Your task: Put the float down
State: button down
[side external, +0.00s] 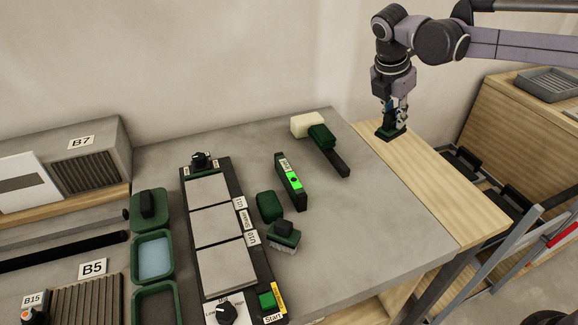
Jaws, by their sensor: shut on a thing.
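My gripper (394,118) is at the upper right, pointing down, with its fingers shut on the float (391,134). The float is dark green with a flat, dark base. It is at the pale wooden strip (432,182) along the right side of the grey worktop. Its base looks level and very close to the wood; I cannot tell whether it touches. The fingers hide part of the float's handle.
A mallet (309,124) with a cream and green head, a level (290,181), a green block (269,206) and a brush (284,238) lie on the worktop (370,225). Left are a tile fixture (222,235) and green trays (153,257). The strip's front is clear.

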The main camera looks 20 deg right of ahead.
jog(key=w+a+n+t+y, duration=0.1)
jog(key=w+a+n, duration=0.2)
jog(key=a, duration=0.6)
jog(key=w+a+n+t, duration=0.1)
jog(key=w+a+n, duration=0.2)
jog(key=a, duration=0.7)
jog(key=a+f, duration=0.2)
jog(key=a, duration=0.2)
jog(key=a+f, duration=0.5)
jog(key=a, duration=0.2)
jog(key=shift+w+a+f, duration=0.1)
jog(key=shift+a+f, duration=0.1)
jog(key=shift+a, duration=0.15)
jog(key=shift+f, duration=2.05)
jog(key=shift+f, duration=0.1)
jog(key=c, duration=1.3)
grip_release()
